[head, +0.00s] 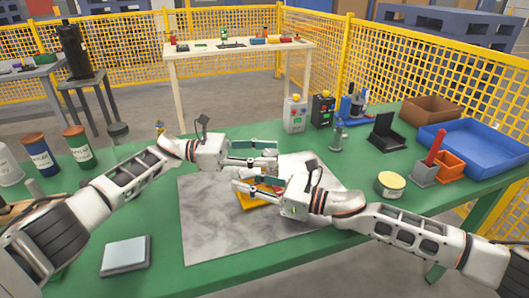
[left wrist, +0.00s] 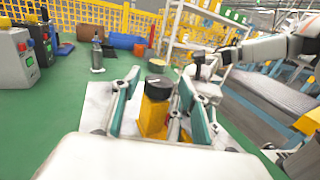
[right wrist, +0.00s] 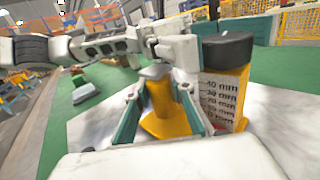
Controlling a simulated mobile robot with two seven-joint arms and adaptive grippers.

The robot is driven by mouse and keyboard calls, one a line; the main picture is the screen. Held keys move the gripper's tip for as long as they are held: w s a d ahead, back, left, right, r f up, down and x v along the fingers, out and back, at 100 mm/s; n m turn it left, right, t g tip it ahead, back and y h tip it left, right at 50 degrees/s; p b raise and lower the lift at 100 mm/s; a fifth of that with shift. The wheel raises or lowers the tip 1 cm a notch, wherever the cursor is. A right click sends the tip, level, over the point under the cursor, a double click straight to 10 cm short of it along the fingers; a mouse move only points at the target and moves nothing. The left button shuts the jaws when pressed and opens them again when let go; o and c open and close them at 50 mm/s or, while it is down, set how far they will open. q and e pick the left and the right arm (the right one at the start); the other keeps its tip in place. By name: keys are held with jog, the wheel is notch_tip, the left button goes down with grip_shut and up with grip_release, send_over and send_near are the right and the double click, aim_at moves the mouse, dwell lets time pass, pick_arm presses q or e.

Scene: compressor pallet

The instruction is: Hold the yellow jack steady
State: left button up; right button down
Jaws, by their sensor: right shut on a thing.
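The yellow jack (head: 262,200) stands on the grey mat, partly hidden by my grippers in the head view. The right wrist view shows its yellow body (right wrist: 236,88) with a millimetre scale and black top at the right, and a yellow part (right wrist: 163,112) between the fingers. My right gripper (head: 238,180) is shut on the jack. My left gripper (head: 276,153) is open just above and behind it. In the left wrist view the jack's black top and yellow body (left wrist: 154,112) show between the spread teal-padded fingers; I cannot tell whether they touch.
The grey mat (head: 210,225) lies on the green table (head: 190,270). A tin (head: 390,185), a red-handled tool in a grey holder (head: 425,174) and a blue tray (head: 465,147) stand at the right. Control boxes (head: 295,115) stand behind; a pale square pad (head: 125,254) lies front left.

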pick_arm(q)
jog(key=shift+w+a, duration=0.1)
jog(key=shift+a, duration=0.05)
jog(key=shift+a, duration=0.25)
jog(key=a, duration=1.1)
jog(key=shift+w+a, duration=0.2)
jog(key=shift+w, duration=0.15)
jog(key=shift+w, duration=0.1)
jog(key=shift+c, duration=0.2)
